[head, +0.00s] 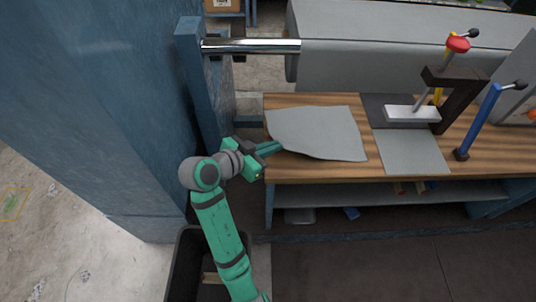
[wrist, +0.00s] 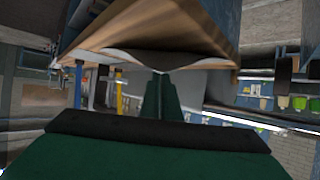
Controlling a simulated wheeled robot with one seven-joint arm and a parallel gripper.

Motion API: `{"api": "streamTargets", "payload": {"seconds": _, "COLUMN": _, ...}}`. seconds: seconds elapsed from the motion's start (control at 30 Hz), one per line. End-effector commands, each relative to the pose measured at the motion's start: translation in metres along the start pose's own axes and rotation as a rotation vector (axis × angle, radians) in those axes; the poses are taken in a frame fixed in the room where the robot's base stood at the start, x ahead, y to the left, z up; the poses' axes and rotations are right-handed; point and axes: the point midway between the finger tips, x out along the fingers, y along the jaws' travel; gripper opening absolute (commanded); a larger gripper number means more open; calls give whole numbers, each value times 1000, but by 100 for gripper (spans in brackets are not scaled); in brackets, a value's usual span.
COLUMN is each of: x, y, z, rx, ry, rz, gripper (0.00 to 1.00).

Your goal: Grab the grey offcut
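The grey offcut (head: 322,130) is a thin, irregular sheet lying on the left part of the wooden bench top, its near left edge a little curled. My gripper (head: 277,147) reaches in from the left, with its fingertips at that edge. In the wrist view, the fingers of my gripper (wrist: 161,78) are close together, and the offcut's edge (wrist: 188,60) dips to a point between their tips. The gripper looks shut on this edge. The exact contact is small and partly hidden.
The wooden bench (head: 300,174) also carries a flat grey square (head: 411,152), a dark clamp-like frame (head: 451,93) and a blue lever (head: 480,120). A large grey roll (head: 390,65) lies behind. A dark bin (head: 185,270) stands on the floor, lower left.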

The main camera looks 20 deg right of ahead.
Motion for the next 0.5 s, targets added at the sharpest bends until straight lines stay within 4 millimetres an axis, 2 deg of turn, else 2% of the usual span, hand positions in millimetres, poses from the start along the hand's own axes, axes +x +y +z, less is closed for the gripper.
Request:
{"api": "streamTargets", "payload": {"seconds": 0.1, "x": -10, "y": -1, "z": -20, "rx": 6, "ry": 2, "rz": -3, "gripper": 0}}
{"api": "streamTargets", "payload": {"seconds": 0.23, "x": -17, "y": 0, "z": -34, "rx": 4, "ry": 1, "rz": -2, "gripper": 0}}
{"api": "streamTargets", "payload": {"seconds": 0.5, "x": -19, "y": 1, "z": -38, "rx": 1, "ry": 0, "rz": 1, "gripper": 0}}
